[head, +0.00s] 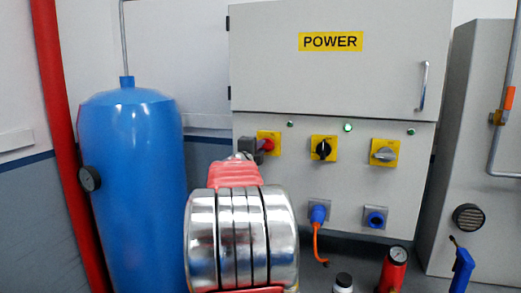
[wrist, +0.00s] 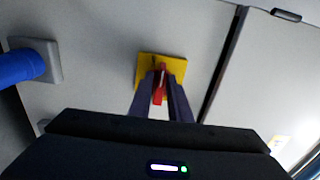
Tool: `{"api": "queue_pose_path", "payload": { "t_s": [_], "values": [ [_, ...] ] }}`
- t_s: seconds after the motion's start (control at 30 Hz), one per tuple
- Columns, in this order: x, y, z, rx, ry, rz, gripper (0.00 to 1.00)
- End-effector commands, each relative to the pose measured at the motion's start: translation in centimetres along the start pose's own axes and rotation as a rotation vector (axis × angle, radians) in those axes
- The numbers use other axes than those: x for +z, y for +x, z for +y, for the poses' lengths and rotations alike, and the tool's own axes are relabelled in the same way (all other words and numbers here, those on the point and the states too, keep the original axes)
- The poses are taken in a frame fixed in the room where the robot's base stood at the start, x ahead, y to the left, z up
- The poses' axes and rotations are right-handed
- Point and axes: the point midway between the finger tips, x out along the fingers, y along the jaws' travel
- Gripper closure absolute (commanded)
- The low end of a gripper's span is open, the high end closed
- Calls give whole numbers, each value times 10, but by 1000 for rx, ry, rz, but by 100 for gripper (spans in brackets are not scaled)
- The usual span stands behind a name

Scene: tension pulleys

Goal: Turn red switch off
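The red switch (wrist: 160,84) sits on a yellow square plate (wrist: 150,60) on the grey power cabinet. In the wrist view its handle stands roughly upright between the two fingers of my gripper (wrist: 162,88). The fingers are apart, one on each side of the handle, with a narrow gap showing at the right; I cannot tell whether either finger touches it. In the head view the red switch (head: 267,144) is on the left of the control row, and my arm hides most of the gripper just left of it.
The cabinet (head: 340,60) also carries a black switch (head: 322,149), a grey switch (head: 384,154), a lit green lamp (head: 348,127) and blue sockets below. A blue tank (head: 130,180) and red pipe (head: 68,140) stand left. A red bottle with gauge (head: 394,268) is in front.

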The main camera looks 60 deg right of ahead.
Motion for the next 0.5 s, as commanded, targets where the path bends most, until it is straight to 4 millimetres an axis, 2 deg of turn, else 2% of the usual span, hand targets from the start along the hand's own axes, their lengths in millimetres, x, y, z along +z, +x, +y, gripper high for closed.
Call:
{"api": "queue_pose_path", "payload": {
  "t_s": [0.23,0.5],
  "values": [
    [0,0,1,1,1,1,67],
    [-1,0,0,0,2,3,67]
  ]
}}
